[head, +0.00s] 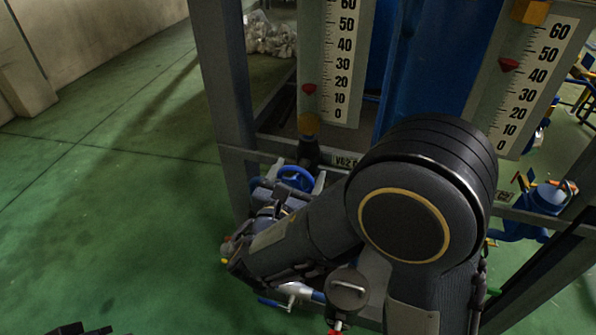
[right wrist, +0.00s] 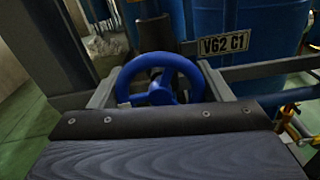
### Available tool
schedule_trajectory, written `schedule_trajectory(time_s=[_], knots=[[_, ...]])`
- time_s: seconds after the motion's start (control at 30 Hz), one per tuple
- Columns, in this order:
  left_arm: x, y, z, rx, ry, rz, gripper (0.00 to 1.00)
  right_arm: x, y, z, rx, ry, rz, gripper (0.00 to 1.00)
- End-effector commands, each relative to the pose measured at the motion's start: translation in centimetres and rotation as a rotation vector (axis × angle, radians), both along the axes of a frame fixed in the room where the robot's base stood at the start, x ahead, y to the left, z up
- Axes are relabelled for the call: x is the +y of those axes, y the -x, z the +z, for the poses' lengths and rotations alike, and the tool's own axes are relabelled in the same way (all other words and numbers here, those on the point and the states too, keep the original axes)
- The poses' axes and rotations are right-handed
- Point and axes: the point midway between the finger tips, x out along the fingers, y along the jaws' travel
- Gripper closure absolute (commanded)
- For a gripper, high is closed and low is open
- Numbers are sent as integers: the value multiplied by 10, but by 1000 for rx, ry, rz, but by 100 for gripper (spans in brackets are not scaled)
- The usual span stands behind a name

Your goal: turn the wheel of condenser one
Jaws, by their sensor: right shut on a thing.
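The wheel of condenser one is a blue handwheel (head: 296,177) low on the grey frame in the head view. It shows larger in the right wrist view (right wrist: 159,70), with the label VG2 C1 (right wrist: 223,45) behind it to the right. My right gripper (head: 289,181) reaches it from the front. Its two grey fingers stand on either side of the wheel and are shut on its rim. The gripper body hides the wheel's lower part in the right wrist view. A dark piece at the bottom left edge of the head view may be part of my left gripper; its jaws do not show.
Two scales with red pointers (head: 309,88) stand above the wheel on the grey frame (head: 222,70). Blue tanks (head: 424,60) are behind. Another blue valve (head: 549,198) is at the right. Green floor (head: 110,200) is clear at the left.

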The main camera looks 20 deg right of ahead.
Motion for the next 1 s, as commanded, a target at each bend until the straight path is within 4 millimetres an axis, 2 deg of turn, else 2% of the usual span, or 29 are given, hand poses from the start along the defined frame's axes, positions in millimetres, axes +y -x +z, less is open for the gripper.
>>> schedule_trajectory(time_s=[0.03, 1.0], knots=[[0, 0, 9, 0, 0, 0, 100, 0, 0, 4, 21, 27, 0, 51], [0, 0, 131, 0, 0, 0, 100, 2, -1, 4, 513, 759, 2, 51]])
